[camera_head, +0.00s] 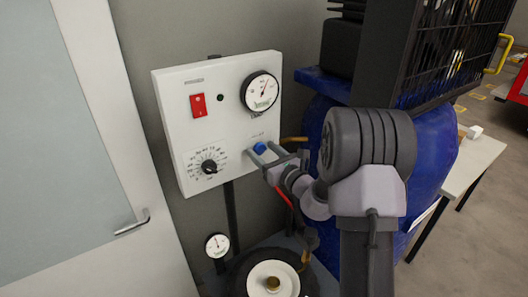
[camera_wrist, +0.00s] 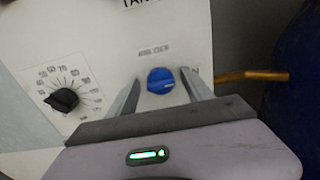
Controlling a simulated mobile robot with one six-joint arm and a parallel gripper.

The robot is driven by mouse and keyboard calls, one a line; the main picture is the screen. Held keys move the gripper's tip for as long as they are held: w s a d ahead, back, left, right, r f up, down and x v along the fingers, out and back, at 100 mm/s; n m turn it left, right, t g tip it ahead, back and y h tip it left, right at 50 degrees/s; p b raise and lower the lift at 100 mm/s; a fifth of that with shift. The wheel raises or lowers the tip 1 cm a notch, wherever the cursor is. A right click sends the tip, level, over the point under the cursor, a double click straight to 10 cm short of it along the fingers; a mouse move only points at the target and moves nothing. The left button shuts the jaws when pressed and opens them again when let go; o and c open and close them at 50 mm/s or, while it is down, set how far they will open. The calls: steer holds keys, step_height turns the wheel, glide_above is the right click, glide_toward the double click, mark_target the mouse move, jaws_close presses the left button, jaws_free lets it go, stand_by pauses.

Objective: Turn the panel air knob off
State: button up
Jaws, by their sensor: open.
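The white control panel (camera_head: 218,133) is mounted upright in front of the wall. A blue knob (camera_head: 260,149) sits at its lower right; it also shows in the wrist view (camera_wrist: 160,81), with a light mark toward its right side. My gripper (camera_head: 262,157) is at the panel, with one finger on each side of the blue knob. In the wrist view my gripper (camera_wrist: 160,92) is open, with visible gaps between the fingers and the knob. The lettering above the knob is too blurred to read.
A black dial (camera_head: 209,167) with a numbered scale is left of the knob. A red switch (camera_head: 198,105) and a round gauge (camera_head: 261,92) are above. A brass pipe (camera_wrist: 252,76) leaves the panel's right side toward the blue tank (camera_head: 436,150). A door handle (camera_head: 132,223) is at left.

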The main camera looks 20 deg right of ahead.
jaws_close()
steer(key=shift+f+b, duration=0.1)
steer(key=shift+b, duration=0.25)
steer(key=n+b, duration=0.3)
steer(key=b, duration=0.1)
steer(key=shift+a+f+n+b, duration=0.1)
steer(key=shift+f+n+b, duration=0.1)
steer(key=shift+n+b, duration=0.15)
steer(key=n+b, duration=0.5)
steer(key=b, duration=0.3)
steer(key=shift+f+n, duration=0.15)
steer(key=shift+n, duration=0.2)
steer(key=n+b, duration=0.5)
steer(key=b, duration=0.4)
steer(key=shift+a, duration=0.1)
steer(key=n+b, duration=0.3)
steer(key=shift+b, duration=0.3)
steer(key=shift+r+n, duration=0.25)
steer(key=shift+n, duration=0.15)
